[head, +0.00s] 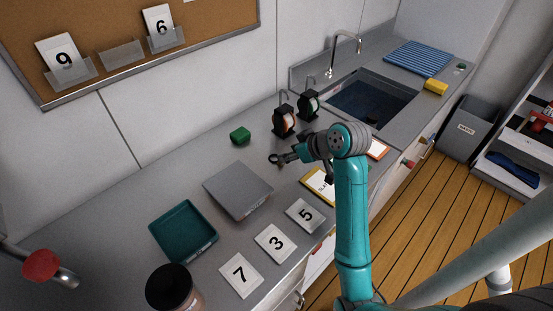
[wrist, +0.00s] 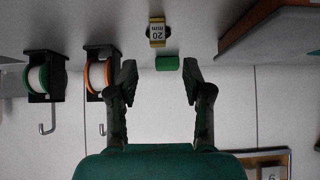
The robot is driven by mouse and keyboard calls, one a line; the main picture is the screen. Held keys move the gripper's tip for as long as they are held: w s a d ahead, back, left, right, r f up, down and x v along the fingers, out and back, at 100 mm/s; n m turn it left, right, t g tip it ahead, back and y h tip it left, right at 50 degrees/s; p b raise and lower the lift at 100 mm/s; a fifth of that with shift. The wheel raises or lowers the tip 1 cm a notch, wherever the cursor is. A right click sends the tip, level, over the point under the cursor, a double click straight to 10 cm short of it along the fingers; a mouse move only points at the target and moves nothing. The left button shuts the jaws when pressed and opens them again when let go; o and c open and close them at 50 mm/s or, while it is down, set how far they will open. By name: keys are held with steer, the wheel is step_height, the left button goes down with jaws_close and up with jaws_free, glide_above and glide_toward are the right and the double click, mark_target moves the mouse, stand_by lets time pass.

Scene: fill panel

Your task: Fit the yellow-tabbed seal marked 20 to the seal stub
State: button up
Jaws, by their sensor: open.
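The yellow-tabbed seal marked 20 mm (wrist: 157,32) lies on the counter at the top centre of the wrist view, beyond my fingertips. I cannot make it out in the head view, where my arm covers part of the counter. My gripper (wrist: 160,80) is open and empty, its fingers apart below the seal in the wrist view. In the head view my gripper (head: 284,157) hangs over the counter in front of the black stands. I cannot surely pick out the seal stub in either view.
A green block (wrist: 167,63) shows between my fingertips and the seal. Black stands with an orange reel (wrist: 100,74) and a green reel (wrist: 46,76) are to the left. A grey box (head: 238,190), teal tray (head: 158,233) and dark jar (head: 170,287) stand along the counter.

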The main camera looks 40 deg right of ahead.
steer(key=shift+s+f+x, duration=0.1)
steer(key=shift+x, duration=1.6)
steer(key=shift+s+f+x, duration=0.1)
steer(key=shift+f+x, duration=0.05)
steer(key=shift+x, duration=1.6)
steer(key=shift+d, duration=0.15)
steer(key=shift+r, duration=0.1)
jaws_close()
